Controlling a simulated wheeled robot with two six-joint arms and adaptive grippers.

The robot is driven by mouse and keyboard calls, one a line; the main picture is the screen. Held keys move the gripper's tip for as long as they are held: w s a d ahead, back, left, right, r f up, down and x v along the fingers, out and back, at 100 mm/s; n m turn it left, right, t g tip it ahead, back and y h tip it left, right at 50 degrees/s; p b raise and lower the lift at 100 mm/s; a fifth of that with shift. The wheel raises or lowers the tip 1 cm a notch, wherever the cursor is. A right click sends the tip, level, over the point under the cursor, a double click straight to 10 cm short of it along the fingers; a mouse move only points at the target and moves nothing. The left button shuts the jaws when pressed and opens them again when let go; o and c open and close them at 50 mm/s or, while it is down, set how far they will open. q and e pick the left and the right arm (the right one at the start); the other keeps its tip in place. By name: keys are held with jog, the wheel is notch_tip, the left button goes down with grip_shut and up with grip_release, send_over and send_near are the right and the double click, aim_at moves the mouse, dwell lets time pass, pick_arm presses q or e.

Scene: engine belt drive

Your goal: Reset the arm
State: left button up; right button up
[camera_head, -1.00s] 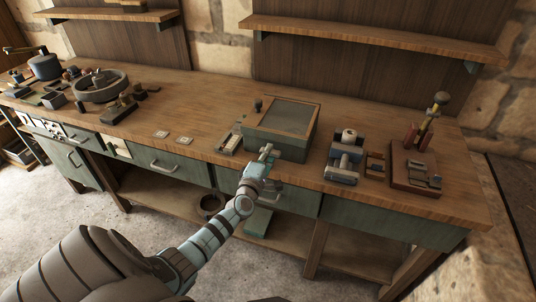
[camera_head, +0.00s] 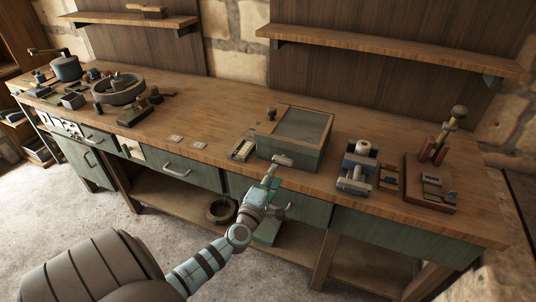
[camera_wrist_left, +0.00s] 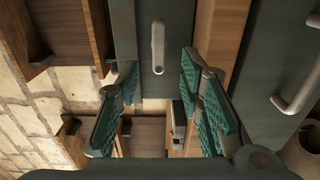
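My left arm reaches from the lower left toward the bench front. Its gripper (camera_head: 278,168) is in front of the green-sided box with a mesh-like top (camera_head: 290,152), over the bench's front edge. In the left wrist view, the two teal-padded fingers (camera_wrist_left: 158,112) stand wide apart with nothing held between them. Beyond them are a dark green panel with a pale bar handle (camera_wrist_left: 158,45) and part of a wooden edge. Whether the fingers touch anything cannot be told. My right gripper is not in view.
The wooden workbench (camera_head: 215,128) has green drawers (camera_head: 178,170) below. A blue-grey vise-like device (camera_head: 357,170) and a brown stand (camera_head: 430,185) are right of the box. A round grey part (camera_head: 120,92) sits left. Stone floor (camera_head: 50,215) is open in front.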

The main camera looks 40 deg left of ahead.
pick_arm(q)
jog(key=v, duration=0.5)
jog(key=s+d+f+m+g+h, duration=0.2)
jog(key=s+f+m+g, duration=0.15)
jog(key=f+m, duration=0.55)
jog(key=s+d+f+m+g+h, duration=0.2)
jog(key=s+f+m, duration=0.3)
jog(key=f, duration=0.9)
jog(key=s+d+f+m+g, duration=0.2)
jog(key=s+f, duration=0.4)
jog(key=s, duration=0.4)
jog(key=s+d+f+m+g, duration=0.3)
jog(key=s+f+g, duration=0.2)
jog(key=s, duration=0.5)
jog(key=s+d+f+m+g+h, duration=0.1)
jog(key=s+d+f+m+g, duration=0.1)
jog(key=s+f, duration=0.5)
jog(key=s+m+g, duration=0.1)
jog(key=s, duration=0.2)
jog(key=shift+d, duration=0.3)
